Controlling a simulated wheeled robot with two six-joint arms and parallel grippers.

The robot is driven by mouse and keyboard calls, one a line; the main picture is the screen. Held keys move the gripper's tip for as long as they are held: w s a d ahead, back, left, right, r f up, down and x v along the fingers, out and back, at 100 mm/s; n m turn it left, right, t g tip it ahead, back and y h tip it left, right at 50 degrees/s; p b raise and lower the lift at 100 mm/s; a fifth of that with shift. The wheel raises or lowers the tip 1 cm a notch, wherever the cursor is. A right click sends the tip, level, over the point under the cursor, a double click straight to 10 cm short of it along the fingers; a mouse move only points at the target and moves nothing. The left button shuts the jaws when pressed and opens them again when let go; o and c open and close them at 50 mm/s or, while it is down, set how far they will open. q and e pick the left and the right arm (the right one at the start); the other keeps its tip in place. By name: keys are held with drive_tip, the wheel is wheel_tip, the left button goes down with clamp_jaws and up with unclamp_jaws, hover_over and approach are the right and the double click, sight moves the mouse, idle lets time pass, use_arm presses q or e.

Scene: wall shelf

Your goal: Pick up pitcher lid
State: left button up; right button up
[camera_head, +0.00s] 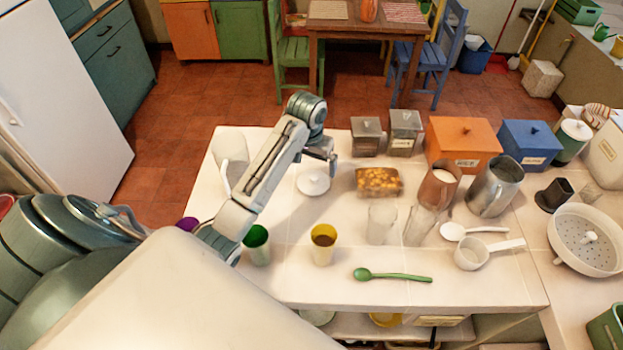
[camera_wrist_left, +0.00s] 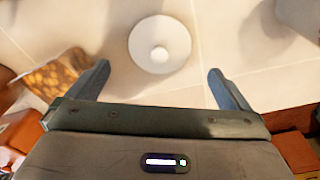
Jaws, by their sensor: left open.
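The pitcher lid (camera_head: 313,182) is a white round disc with a small knob, lying flat on the white tiled counter. In the left wrist view the lid (camera_wrist_left: 160,45) shows from above, ahead of and between the two fingers. My left gripper (camera_head: 332,160) is open and empty above the counter, just behind and to the right of the lid in the head view. Its two spread fingers (camera_wrist_left: 159,85) show in the wrist view, and nothing is between their tips. A pale pitcher (camera_head: 231,152) stands left of my left arm, partly hidden by it. My right gripper is in neither view.
A patterned brown and yellow container (camera_head: 379,182) stands right of the lid. Dark canisters (camera_head: 366,136) stand behind. The counter around the lid is bare.

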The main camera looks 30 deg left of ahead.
sight(314, 176)
use_arm(q)
drive_tip(key=shift+d+f, duration=0.2)
drive_tip(key=shift+f, duration=0.65)
drive_tip(key=shift+w+a+f+p, duration=0.2)
drive_tip(key=shift+w+f+p, duration=0.05)
drive_tip(key=shift+f+p, duration=0.45)
drive_tip(key=f+p, duration=0.1)
drive_tip(key=w+f+p, duration=0.1)
drive_tip(key=f, duration=0.1)
drive_tip(key=shift+a+f, duration=0.1)
drive_tip(key=shift+a, duration=0.05)
drive_tip(key=shift+f, duration=0.6)
drive_tip(key=c, duration=0.7)
